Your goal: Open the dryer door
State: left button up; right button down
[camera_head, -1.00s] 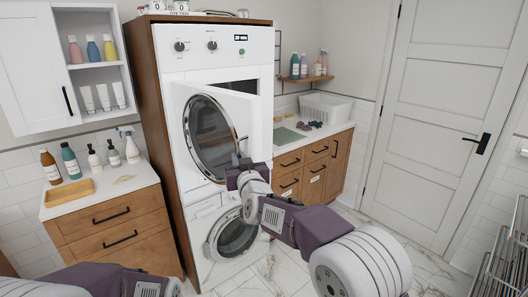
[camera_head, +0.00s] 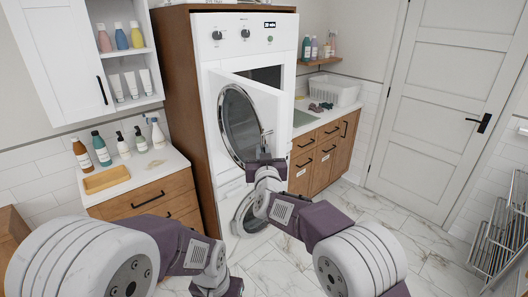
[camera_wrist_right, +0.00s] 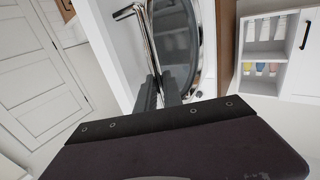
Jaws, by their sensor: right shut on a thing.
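The dryer is the upper white machine (camera_head: 248,36) in a tall wooden cabinet. Its door (camera_head: 241,120), white with a round dark window in a chrome ring, stands ajar, swung out from the dark opening behind its top edge. My right gripper (camera_head: 264,152) is at the door's free side, shut on the metal door handle (camera_head: 266,133). The right wrist view shows the handle (camera_wrist_right: 150,40) running down between the dark fingers (camera_wrist_right: 158,92). The grip itself is partly hidden in the head view. My left gripper (camera_head: 217,288) is low at the bottom edge, its fingertips cut off.
A lower machine with a round door (camera_head: 250,212) stands below the dryer. A counter with bottles and a wooden tray (camera_head: 106,179) is at left. Drawers (camera_head: 322,158) and a white basket (camera_head: 328,90) are at right. A metal rack (camera_head: 500,235) stands far right. Marble floor is open between.

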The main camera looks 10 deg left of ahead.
jog(key=c, duration=1.5)
grip_release()
jog(key=shift+a+r, duration=0.15)
jog(key=shift+r, duration=0.1)
jog(key=shift+w+a+f, duration=0.1)
jog(key=shift+a+f, duration=0.05)
jog(key=shift+f, duration=0.05)
jog(key=b+v, duration=0.2)
jog(key=v, duration=0.7)
